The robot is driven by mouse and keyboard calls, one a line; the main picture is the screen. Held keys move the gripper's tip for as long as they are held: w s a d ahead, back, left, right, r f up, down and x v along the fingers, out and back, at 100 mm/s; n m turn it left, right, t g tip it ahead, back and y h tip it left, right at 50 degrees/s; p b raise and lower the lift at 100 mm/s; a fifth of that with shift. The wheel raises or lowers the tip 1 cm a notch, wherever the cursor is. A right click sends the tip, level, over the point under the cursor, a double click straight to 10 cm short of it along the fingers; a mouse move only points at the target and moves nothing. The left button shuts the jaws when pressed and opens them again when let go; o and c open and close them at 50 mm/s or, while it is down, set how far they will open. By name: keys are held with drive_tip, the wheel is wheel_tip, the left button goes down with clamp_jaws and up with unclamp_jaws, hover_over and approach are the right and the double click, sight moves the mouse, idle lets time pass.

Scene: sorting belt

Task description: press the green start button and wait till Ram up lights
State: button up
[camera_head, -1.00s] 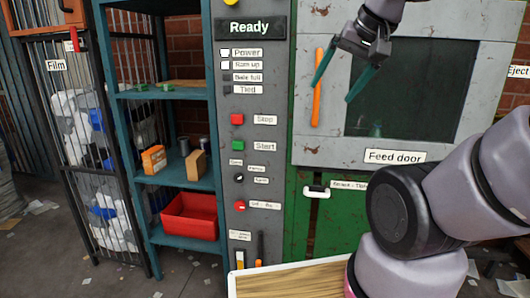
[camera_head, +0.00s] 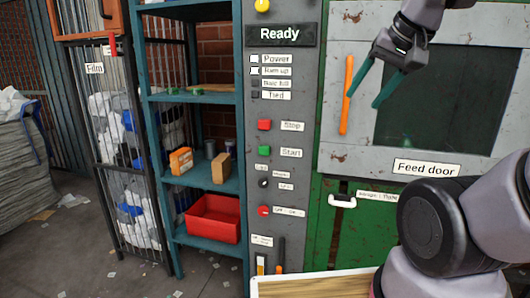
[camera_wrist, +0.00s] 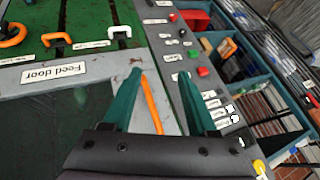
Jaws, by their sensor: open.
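The green start button (camera_head: 264,150) sits on the grey control panel (camera_head: 285,215), beside its "Start" label and below the red stop button (camera_head: 264,125). The green button also shows in the wrist view (camera_wrist: 193,54). The "Ram up" indicator (camera_head: 255,71) looks white, as does "Power" (camera_head: 255,59) above it. The two indicators below look dark. The display (camera_head: 280,34) reads "Ready". My gripper (camera_head: 367,86) is open and empty in front of the feed door, up and right of the green button and apart from it.
The feed door (camera_head: 445,100) has an orange handle (camera_head: 346,95), close to my gripper in the picture. A blue shelf (camera_head: 200,97) with boxes and a red bin (camera_head: 213,218) stands left of the panel. A wooden-topped surface (camera_head: 312,288) is low in front.

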clamp_jaws()
idle(1.4)
